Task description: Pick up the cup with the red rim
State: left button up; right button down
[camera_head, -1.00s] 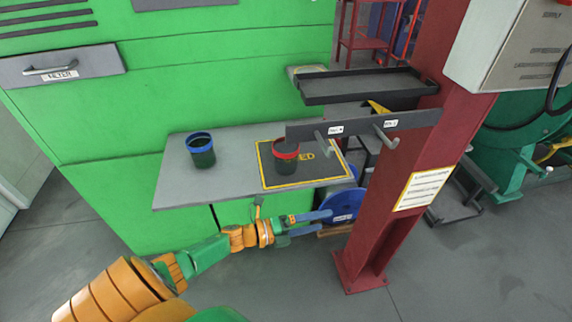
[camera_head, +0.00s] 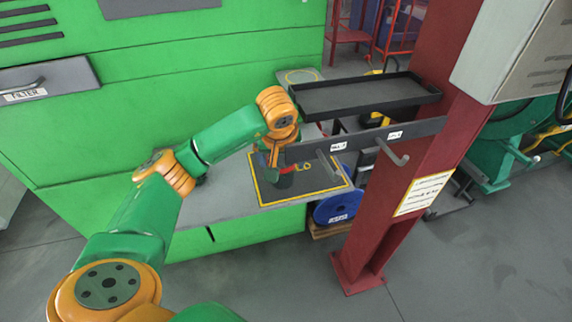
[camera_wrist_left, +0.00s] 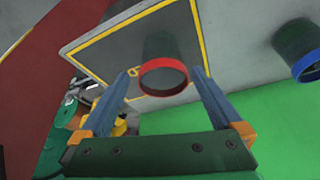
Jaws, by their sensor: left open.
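The cup with the red rim (camera_wrist_left: 165,78) is dark and stands on the yellow-outlined dark square of the grey shelf. In the left wrist view it appears between the two spread fingers of my left gripper (camera_wrist_left: 164,72), with a gap on each side. I cannot tell whether the fingertips are level with its rim. In the head view the cup (camera_head: 283,181) is partly hidden by my left arm and gripper. A second dark cup with a blue rim (camera_wrist_left: 296,45) stands at the right of the left wrist view. My right gripper is out of view.
The grey shelf (camera_head: 225,205) juts from the green machine (camera_head: 120,80). A black tray (camera_head: 365,97) and a dark bar with hooks (camera_head: 405,133) are beside the red post (camera_head: 415,120), right of the cup. A blue reel (camera_head: 338,208) sits below the shelf.

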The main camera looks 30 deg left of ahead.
aim_at(286, 178)
pick_arm(q)
jog(key=x, duration=0.4)
jog(key=p+x, duration=0.1)
jog(key=x, duration=0.2)
jog(key=shift+w+a+r, duration=0.15)
jog(key=shift+w+a, duration=0.05)
jog(key=shift+a, duration=0.15)
jog(key=c, duration=1.2)
